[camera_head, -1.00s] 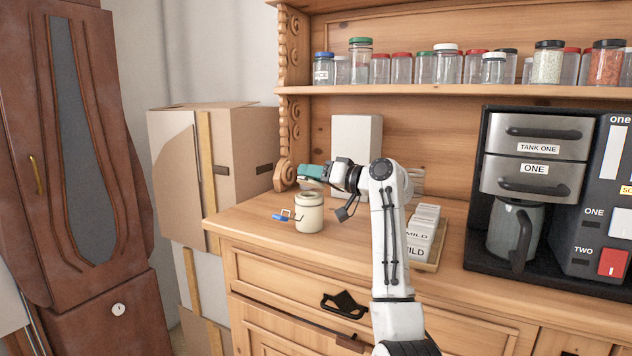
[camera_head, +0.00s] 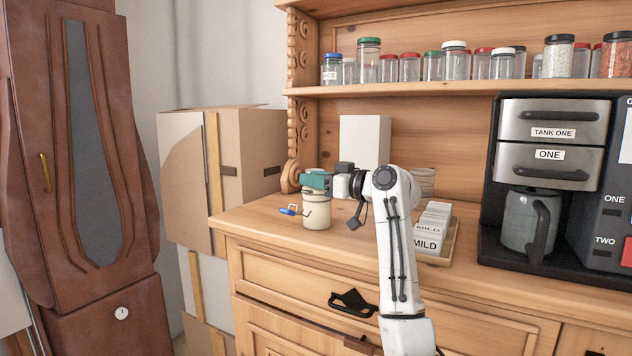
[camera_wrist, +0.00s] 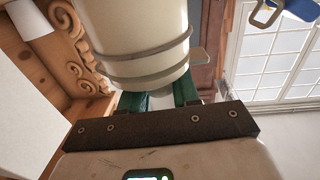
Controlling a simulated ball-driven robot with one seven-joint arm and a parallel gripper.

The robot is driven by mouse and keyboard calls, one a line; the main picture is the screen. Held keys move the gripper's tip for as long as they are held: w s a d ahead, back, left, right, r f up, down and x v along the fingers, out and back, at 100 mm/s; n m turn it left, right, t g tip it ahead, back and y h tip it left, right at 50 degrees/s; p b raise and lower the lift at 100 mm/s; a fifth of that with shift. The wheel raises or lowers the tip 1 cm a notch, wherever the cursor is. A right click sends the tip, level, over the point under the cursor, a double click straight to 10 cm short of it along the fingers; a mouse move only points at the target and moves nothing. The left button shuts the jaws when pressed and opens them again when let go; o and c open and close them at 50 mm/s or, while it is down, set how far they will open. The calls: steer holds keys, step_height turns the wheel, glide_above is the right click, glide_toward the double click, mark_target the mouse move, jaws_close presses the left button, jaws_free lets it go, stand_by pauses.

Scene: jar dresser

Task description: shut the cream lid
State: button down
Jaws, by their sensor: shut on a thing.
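The cream jar (camera_head: 317,212) stands upright near the left end of the wooden dresser top. A wire clasp with a blue handle (camera_head: 288,211) sticks out from its left side. My teal-fingered gripper (camera_head: 316,181) is level with the jar's top, right against it, and covers the lid there. In the wrist view the jar's cream wall (camera_wrist: 130,30) fills the upper middle, with grey bands round it. My green fingers (camera_wrist: 160,100) are a little apart at its banded end, shut on what seems to be the lid; the held part is mostly hidden.
A white box (camera_head: 365,142) stands behind my arm. A tray of labelled packets (camera_head: 432,228) sits to the right, then a coffee machine (camera_head: 545,150). A shelf (camera_head: 450,90) of jars runs above. Cardboard boxes (camera_head: 240,150) stand left of the dresser.

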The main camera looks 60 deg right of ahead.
steer(key=shift+f, duration=0.2)
steer(key=c, duration=0.8)
jaws_free()
steer(key=shift+r, duration=0.1)
steer(key=shift+c, duration=0.2)
steer(key=s, duration=0.7)
steer(key=shift+s, duration=0.25)
